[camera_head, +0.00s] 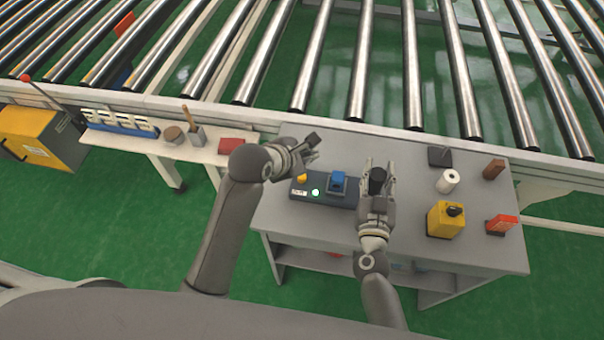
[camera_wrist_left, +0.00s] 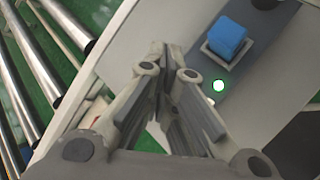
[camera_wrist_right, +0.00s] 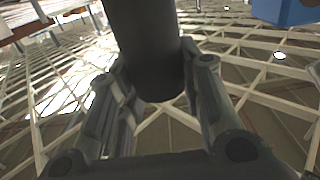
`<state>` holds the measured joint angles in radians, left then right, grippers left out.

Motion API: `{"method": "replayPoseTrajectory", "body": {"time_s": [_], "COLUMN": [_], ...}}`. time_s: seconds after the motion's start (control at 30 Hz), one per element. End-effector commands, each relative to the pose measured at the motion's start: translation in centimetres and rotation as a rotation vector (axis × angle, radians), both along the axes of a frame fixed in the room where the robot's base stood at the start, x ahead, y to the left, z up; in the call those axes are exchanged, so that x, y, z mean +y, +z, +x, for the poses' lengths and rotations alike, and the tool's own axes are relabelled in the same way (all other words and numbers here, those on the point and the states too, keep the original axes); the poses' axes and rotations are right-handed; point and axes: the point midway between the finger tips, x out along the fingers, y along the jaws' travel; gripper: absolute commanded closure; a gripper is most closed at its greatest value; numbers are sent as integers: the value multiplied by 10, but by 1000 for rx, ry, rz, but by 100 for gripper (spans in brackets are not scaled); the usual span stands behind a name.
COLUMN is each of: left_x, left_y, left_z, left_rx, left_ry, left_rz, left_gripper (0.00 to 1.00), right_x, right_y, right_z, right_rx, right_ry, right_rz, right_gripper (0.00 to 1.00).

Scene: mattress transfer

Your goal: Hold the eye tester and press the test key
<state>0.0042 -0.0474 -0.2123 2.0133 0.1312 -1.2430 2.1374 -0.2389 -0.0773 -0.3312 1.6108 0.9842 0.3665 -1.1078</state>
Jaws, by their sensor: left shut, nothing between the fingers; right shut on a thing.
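A dark, low box (camera_head: 325,190), which appears to be the eye tester's base, sits on the grey table. It carries a blue block (camera_head: 338,181) in a square holder, a green-lit round button (camera_head: 315,192) and a yellow knob (camera_head: 301,178). The blue block (camera_wrist_left: 228,40) and green button (camera_wrist_left: 219,86) also show in the left wrist view. My left gripper (camera_head: 312,147) is shut and empty above the box's left end, apart from the button. My right gripper (camera_head: 379,167) is shut on a black cylinder (camera_wrist_right: 148,45) at the box's right end. The cylinder's lower contact is hidden.
A yellow box with a black knob (camera_head: 445,219), a white roll (camera_head: 447,181), a red-orange box (camera_head: 501,225) and a brown block (camera_head: 493,169) stand on the table's right side. A roller conveyor (camera_head: 360,70) runs behind. A narrow shelf (camera_head: 150,141) extends left.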

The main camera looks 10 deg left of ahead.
Motion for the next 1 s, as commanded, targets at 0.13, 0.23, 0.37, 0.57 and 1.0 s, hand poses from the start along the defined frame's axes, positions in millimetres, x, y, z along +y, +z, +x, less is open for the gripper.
{"method": "replayPoseTrajectory", "body": {"time_s": [0.13, 0.23, 0.37, 0.57, 1.0], "left_x": [0, 0, 0, 0, 0], "left_y": [0, 0, 0, 0, 0], "left_z": [0, 0, 0, 0, 0], "left_rx": [0, 0, 0, 0, 0], "left_ry": [0, 0, 0, 0, 0], "left_rz": [0, 0, 0, 0, 0], "left_gripper": [100, 100, 100, 100, 100], "right_x": [0, 0, 0, 0, 0], "right_y": [2, 2, 1, 0, -1], "right_z": [1, 1, 0, 0, -53], "right_rx": [-4, -3, -2, -1, 3], "right_ry": [-1, -1, 0, 0, 1], "right_rz": [3, 2, 1, 1, -1], "right_gripper": [61, 48, 41, 41, 41]}}
